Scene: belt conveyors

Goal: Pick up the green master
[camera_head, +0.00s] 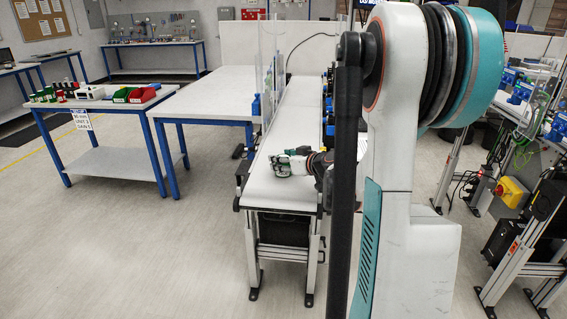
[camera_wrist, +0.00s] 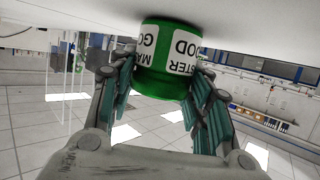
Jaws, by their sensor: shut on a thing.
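The green master (camera_wrist: 163,82) is a green cylinder with white labels; the words "MASTER" and "GOOD" show in part, upside down, in the wrist view. My gripper (camera_wrist: 172,66) has a finger on each side of it and is shut on it. In the head view my gripper (camera_head: 284,164) is low over the near end of the white belt conveyor (camera_head: 268,190). The master cannot be made out clearly there. In the wrist view its far end meets the pale belt surface, and I cannot tell whether it touches or is just clear of it.
A clear upright panel (camera_head: 270,80) stands along the conveyor's left side. A bare white table (camera_head: 208,100) is left of it. A side table (camera_head: 110,105) holds green and red bins and several small parts. Other equipment (camera_head: 512,190) stands at the right. The floor at front left is clear.

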